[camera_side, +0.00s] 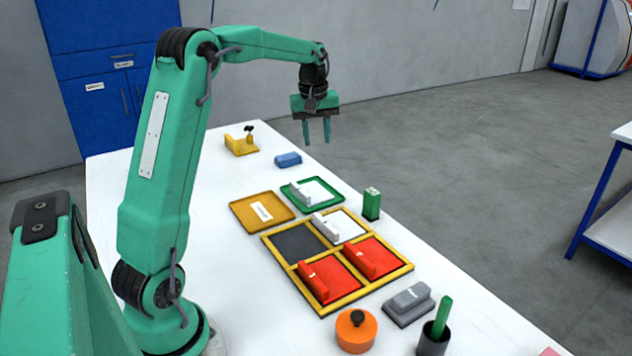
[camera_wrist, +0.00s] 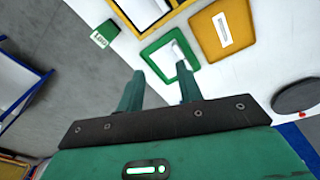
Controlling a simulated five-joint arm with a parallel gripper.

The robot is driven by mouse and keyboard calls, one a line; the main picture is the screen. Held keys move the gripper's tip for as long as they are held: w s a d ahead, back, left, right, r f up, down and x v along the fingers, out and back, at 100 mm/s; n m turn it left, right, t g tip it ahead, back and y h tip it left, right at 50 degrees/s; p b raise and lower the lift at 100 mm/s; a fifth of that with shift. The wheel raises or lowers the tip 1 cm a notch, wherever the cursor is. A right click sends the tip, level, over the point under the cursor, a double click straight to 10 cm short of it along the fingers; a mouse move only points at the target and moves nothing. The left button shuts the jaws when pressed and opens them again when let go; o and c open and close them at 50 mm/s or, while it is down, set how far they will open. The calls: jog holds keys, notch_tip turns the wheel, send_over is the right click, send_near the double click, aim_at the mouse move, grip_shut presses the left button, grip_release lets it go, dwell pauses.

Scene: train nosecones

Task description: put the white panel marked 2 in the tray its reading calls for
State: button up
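A white panel (camera_side: 350,227) with a raised white grip lies in the far right cell of the yellow-edged frame (camera_side: 300,309). Another white panel (camera_side: 318,191) with a grip lies in the green tray (camera_side: 291,202); that tray also shows in the wrist view (camera_wrist: 150,82). I cannot read a 2 on either panel. The amber tray (camera_side: 245,215) holds only a white label and shows in the wrist view too (camera_wrist: 206,48). A green box (camera_side: 372,206) stands beside the frame; its small display (camera_wrist: 99,40) is not clearly legible. My gripper (camera_side: 316,142) is open, empty and raised beyond the trays.
Two red panels (camera_side: 327,277) fill the near cells; the far left cell (camera_side: 297,243) is dark and empty. A grey block (camera_side: 408,305), an orange round item (camera_side: 356,333) and a dark cup (camera_side: 433,343) stand near. A blue block (camera_side: 288,160) and a yellow fixture (camera_side: 240,147) stand far.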

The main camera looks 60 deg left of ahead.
jog(key=s+d+r+m+t, duration=0.1)
jog(key=s+d+r+m, duration=0.2)
jog(key=s+d, duration=0.35)
jog(key=s+d+r+m+t, duration=0.1)
jog(key=s+d+r+m, duration=0.25)
jog(key=d, duration=0.55)
jog(key=s+d+f+m+t, duration=0.1)
jog(key=s+d+f+m, duration=0.1)
jog(key=s, duration=0.4)
jog(key=s+d+f+m+t, duration=0.1)
jog(key=s+d+f+m, duration=0.2)
jog(key=s+d+m, duration=0.2)
jog(key=shift+s+d+f+h, duration=0.3)
jog(key=shift+s+d, duration=0.75)
